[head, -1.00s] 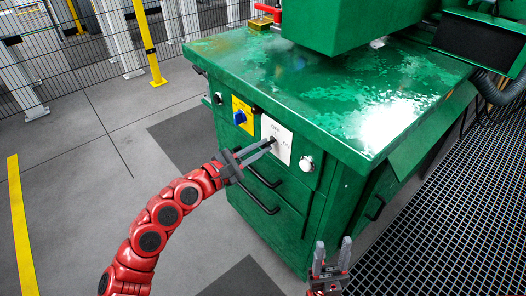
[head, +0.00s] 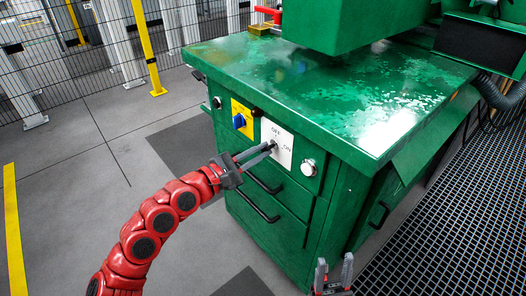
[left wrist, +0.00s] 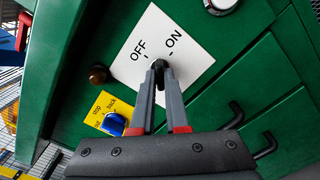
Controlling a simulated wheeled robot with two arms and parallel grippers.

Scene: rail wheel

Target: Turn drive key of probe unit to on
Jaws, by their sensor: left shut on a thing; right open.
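The drive key is a small dark key (left wrist: 161,65) on a white plate (left wrist: 188,62) marked OFF and ON, on the front of the green cabinet. The plate also shows in the head view (head: 284,155). My left gripper (left wrist: 160,68) is shut on the key, and its fingertips hide most of it. In the left wrist view the key sits just below the marks, OFF to the left and ON to the right; its exact angle is hard to tell. The left gripper also shows in the head view (head: 271,148). My right gripper (head: 334,272) is open and empty, low in the head view.
A yellow plate with a blue knob (head: 239,121) is left of the key plate. A white round button (head: 308,167) is to its right. A dark round knob (left wrist: 99,74) is close by. Drawer handles (head: 262,208) stick out below. The cabinet top (head: 330,90) overhangs the front.

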